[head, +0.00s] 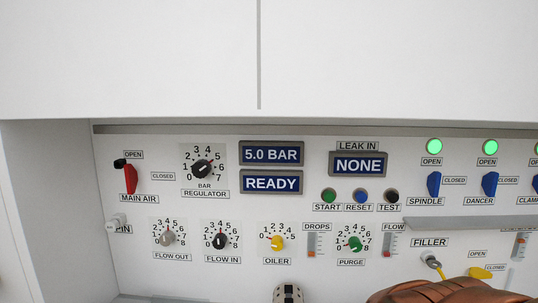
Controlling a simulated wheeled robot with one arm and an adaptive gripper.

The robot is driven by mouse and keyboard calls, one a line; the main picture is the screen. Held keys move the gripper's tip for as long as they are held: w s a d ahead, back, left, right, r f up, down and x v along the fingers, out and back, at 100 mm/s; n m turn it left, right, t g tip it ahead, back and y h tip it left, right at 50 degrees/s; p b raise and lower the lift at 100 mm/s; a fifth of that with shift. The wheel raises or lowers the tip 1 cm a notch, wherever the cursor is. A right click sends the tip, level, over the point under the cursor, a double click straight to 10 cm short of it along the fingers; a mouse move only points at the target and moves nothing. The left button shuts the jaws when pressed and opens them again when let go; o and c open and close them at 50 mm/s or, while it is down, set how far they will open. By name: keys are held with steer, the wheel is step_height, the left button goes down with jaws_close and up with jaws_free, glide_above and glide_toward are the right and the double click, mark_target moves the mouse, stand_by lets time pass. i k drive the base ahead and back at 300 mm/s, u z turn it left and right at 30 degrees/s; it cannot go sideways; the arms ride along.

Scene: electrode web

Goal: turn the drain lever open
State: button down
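No label reading DRAIN shows in the head view. A yellow lever (481,273) at the lower right has an OPEN label above it and a CLOSED label to its right. Its handle points right, toward CLOSED; its name label is hidden or out of frame. A pale grey piece with dark slots, which seems to be the tip of my gripper (288,293), shows at the bottom edge, well left of the yellow lever. Its fingers cannot be made out, and nothing is seen held in it.
A brown, leather-like object (440,291) covers the bottom right, close below the yellow lever. A grey ledge (470,224) juts out above FILLER. Red MAIN AIR (130,178), blue SPINDLE (434,184) and blue DANCER (490,184) levers, knobs and buttons fill the panel.

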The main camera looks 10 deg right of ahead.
mark_target(479, 272)
steer(key=z, duration=1.85)
